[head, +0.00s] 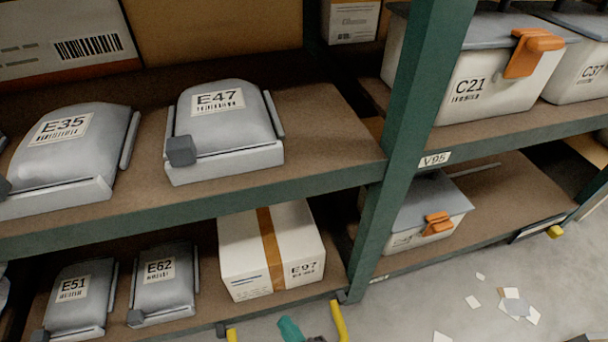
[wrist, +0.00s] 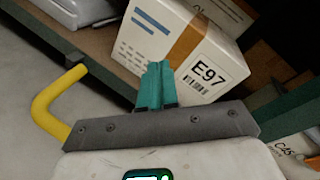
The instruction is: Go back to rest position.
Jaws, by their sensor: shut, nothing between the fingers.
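My gripper shows at the bottom of the head view (head: 290,328) as a teal shape, low in front of the lower shelf. In the wrist view its two teal fingers (wrist: 155,85) are together, with nothing between them. The white box E97 (head: 270,252) with an orange-brown tape stripe stands on the lower shelf beyond the fingers. In the wrist view the box (wrist: 203,62) is just behind the fingertips; I cannot tell whether they touch it. A yellow bent bar of mine shows beside the gripper.
Grey containers E47 (head: 222,130) and E35 (head: 68,145) sit on the upper shelf; E62 (head: 163,285) and E51 (head: 75,300) sit below. A green upright (head: 412,120) stands right of E97. Bin C21 (head: 478,75) is beyond it. Paper scraps (head: 516,304) litter the open floor.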

